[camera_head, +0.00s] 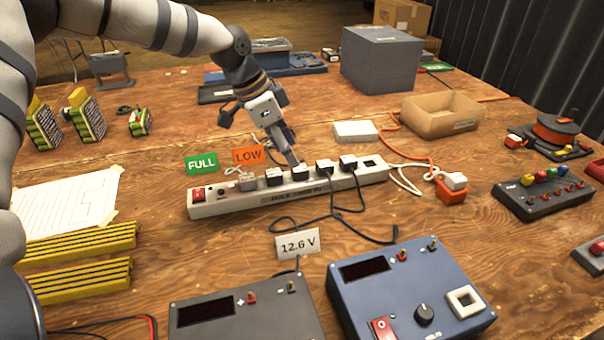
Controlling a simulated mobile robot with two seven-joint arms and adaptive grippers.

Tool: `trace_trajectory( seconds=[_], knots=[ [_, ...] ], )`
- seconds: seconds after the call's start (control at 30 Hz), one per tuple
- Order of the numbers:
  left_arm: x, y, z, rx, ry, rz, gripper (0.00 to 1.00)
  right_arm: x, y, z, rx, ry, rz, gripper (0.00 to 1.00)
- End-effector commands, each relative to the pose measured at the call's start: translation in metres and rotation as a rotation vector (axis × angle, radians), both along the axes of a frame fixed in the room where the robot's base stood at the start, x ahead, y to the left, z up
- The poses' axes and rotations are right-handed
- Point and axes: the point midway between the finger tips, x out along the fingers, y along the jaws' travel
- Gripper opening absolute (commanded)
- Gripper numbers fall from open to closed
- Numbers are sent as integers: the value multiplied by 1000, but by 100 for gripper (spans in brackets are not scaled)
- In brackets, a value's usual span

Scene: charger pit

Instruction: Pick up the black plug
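A long light-grey power strip (230,206) lies across the middle of the table. Several plugs sit in its row of sockets. Black plugs show at the left (274,177), in the middle (301,174), and to the right of it (324,168) and (348,162). A grey plug (247,183) is at the left end of the row. My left gripper (294,160) points down at the middle black plug, its fingertips at or just above that plug's top. I cannot tell whether the fingers grip it. My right gripper is not in view.
Black cords trail in front of the strip. Green FULL (201,163) and orange LOW (249,155) cards stand behind it. A cardboard tray (440,122), a white box (355,131) and an orange plug (450,193) lie right. A blue console (400,290) is in front.

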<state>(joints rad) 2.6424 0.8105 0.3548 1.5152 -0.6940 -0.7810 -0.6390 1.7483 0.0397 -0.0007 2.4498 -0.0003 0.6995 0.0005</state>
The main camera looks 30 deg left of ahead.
Motion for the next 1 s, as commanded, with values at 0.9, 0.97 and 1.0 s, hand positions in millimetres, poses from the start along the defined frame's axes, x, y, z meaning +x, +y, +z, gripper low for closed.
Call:
trace_trajectory(
  seconds=[0.9, 0.97, 1.0],
  knots=[
    [20, -14, -48, 0, -7, 0, 0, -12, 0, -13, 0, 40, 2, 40],
    [20, -14, -48, 1, -6, 0, 0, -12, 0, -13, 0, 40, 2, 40],
    [20, -14, -49, 0, -6, 1, 0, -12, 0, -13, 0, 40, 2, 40]
  ],
)
